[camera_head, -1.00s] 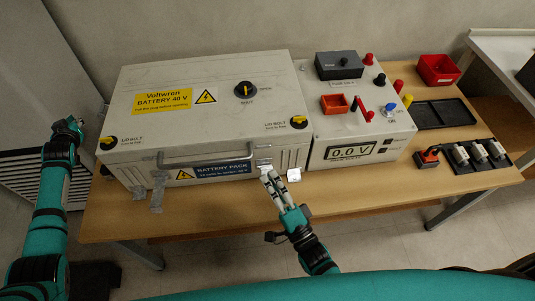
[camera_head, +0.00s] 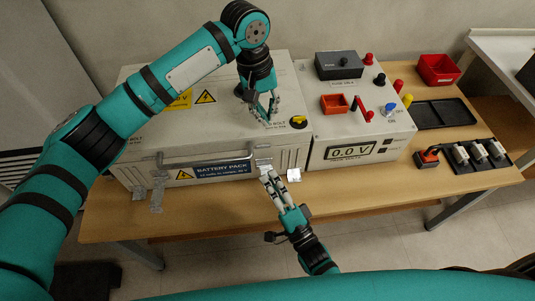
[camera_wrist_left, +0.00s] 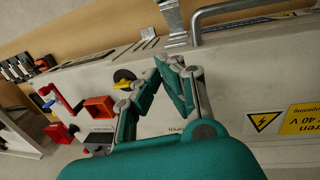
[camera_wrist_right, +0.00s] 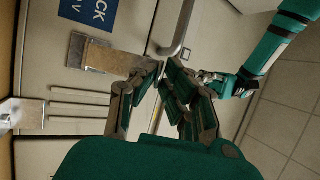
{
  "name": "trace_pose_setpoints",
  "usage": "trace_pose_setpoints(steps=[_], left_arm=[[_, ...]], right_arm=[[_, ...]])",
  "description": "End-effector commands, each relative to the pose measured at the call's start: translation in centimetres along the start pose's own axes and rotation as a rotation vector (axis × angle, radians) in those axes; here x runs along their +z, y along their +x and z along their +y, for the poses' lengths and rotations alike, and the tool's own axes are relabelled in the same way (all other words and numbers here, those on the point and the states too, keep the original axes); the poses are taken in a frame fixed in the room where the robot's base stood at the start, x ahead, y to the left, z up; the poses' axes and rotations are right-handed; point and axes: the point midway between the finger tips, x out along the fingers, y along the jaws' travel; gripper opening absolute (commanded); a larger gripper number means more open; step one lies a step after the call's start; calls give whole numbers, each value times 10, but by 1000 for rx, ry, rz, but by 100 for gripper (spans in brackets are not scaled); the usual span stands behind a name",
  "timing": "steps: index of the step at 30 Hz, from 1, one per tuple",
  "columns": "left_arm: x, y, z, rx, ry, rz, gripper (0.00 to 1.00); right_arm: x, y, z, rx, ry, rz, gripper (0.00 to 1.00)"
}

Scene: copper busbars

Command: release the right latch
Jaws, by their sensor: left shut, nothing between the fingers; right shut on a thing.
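The right latch (camera_head: 263,163) is a grey metal piece on the front of the battery box (camera_head: 130,85), right of the blue label. It also shows in the right wrist view (camera_wrist_right: 100,55), reaching to the fingertips. My right gripper (camera_head: 267,176) is in front of the box and shut on the latch's end; its fingers partly hide the contact. My left gripper (camera_head: 268,118) is shut and empty above the lid, beside the right yellow-topped lid bolt (camera_head: 298,122). The left wrist view shows that bolt too (camera_wrist_left: 123,78).
The left latch (camera_head: 157,190) hangs at the box front beside the handle (camera_head: 205,158). A small metal plate (camera_head: 293,174) is right of my right gripper. The tester (camera_head: 350,130) stands right of the box. My left arm spans the lid. The front table strip (camera_head: 400,198) is clear.

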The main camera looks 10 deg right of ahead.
Motion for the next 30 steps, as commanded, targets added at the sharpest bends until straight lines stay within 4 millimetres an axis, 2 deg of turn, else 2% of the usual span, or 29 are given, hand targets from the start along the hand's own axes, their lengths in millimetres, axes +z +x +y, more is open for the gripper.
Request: trace_pose_setpoints(steps=[1,3,6,11,21,25,30], left_arm=[[13,3,-1,-57,17,-27,0],[27,6,-4,-117,28,-58,0],[37,11,-8,-161,36,-78,0],[40,32,-12,-170,36,-84,0],[44,89,-22,-166,35,-83,0],[44,101,-24,-165,34,-81,0],[45,106,-24,-164,35,-80,0]], right_arm=[[0,-4,8,24,6,-1,0],[0,-4,8,24,6,-1,0],[0,-4,8,24,6,-1,0],[0,-4,8,24,6,-1,0],[0,-4,8,24,6,-1,0],[0,-4,8,24,6,-1,0],[0,-4,8,24,6,-1,0]])
